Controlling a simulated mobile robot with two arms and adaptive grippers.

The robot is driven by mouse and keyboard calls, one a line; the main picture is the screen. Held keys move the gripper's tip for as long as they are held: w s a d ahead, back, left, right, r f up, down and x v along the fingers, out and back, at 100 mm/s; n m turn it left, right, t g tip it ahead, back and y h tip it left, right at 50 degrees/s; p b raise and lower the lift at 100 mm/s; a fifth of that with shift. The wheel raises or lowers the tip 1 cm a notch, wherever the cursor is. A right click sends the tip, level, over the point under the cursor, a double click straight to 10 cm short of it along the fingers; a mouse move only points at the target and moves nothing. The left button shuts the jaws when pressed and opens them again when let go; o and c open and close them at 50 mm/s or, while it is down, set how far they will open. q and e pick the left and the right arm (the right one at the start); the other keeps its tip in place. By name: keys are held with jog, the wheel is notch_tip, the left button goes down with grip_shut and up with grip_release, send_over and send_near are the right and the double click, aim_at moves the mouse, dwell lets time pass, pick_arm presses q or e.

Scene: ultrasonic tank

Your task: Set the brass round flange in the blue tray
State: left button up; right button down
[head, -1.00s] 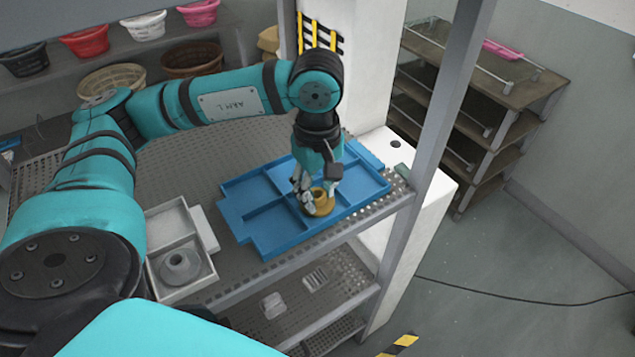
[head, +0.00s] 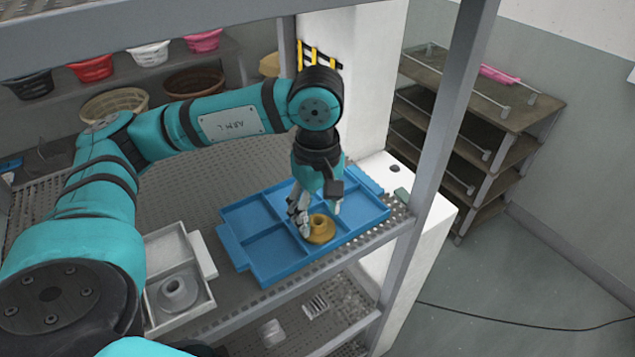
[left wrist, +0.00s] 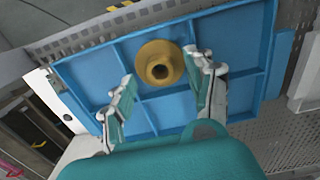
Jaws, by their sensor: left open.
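The brass round flange (head: 320,230) sits in the blue tray (head: 232,222), towards its front edge, with its hub and hole facing up. My right gripper is not in view.
A light grey tray (head: 205,257) with a grey flange-like part (head: 178,293) stands left of the blue tray on the perforated shelf (head: 190,195). A metal post (head: 440,150) rises at the right. Several baskets line the back shelf.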

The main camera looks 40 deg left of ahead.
aim_at(318, 220)
pick_arm(q)
notch_tip(318, 220, up, 6)
jog(key=shift+f+b, duration=0.15)
jog(key=shift+b, duration=0.85)
jog(key=shift+r+p, duration=0.4)
jog(key=shift+r, duration=2.1)
